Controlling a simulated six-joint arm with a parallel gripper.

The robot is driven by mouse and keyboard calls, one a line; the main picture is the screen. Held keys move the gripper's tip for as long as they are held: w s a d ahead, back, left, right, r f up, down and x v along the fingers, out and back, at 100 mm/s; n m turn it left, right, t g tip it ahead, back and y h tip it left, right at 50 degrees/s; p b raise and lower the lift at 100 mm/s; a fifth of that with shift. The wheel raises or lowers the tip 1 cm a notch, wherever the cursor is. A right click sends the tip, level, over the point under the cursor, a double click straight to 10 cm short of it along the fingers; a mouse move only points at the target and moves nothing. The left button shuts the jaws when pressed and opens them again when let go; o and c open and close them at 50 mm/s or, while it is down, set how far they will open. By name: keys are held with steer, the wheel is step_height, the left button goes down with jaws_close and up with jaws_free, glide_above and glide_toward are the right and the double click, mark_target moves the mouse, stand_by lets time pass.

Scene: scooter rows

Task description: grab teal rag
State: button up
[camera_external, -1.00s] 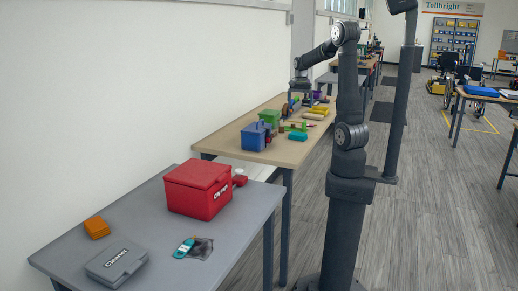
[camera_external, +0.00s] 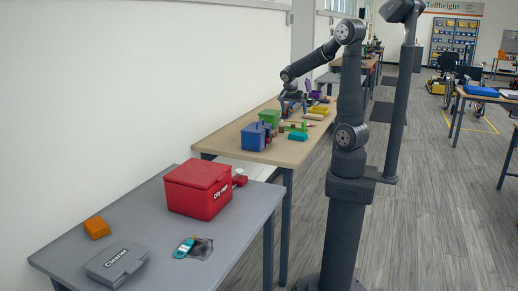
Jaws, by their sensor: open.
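A small teal item (camera_external: 298,136), possibly the rag, lies near the right edge of the wooden table (camera_external: 232,143); it is too small to tell whether it is cloth. My gripper (camera_external: 292,111) is open, pointing down over the wooden table, beyond the teal item and apart from it. Another teal object (camera_external: 184,248) lies on the grey table, on or against a dark grey cloth-like piece (camera_external: 202,249). It looks like a tool or device.
A blue bin (camera_external: 253,137) and a green box (camera_external: 269,118) stand near my gripper. Yellow (camera_external: 313,116) and purple (camera_external: 315,94) items lie beyond. The grey table (camera_external: 150,210) holds a red box (camera_external: 198,190), a grey case (camera_external: 117,263) and an orange block (camera_external: 97,227).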

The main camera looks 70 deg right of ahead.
mark_target(298, 134)
steer(key=x, duration=1.6)
steer(key=shift+s+f, duration=0.15)
steer(key=shift+f, duration=0.2)
steer(key=shift+c, duration=0.4)
steer(key=c, duration=0.6)
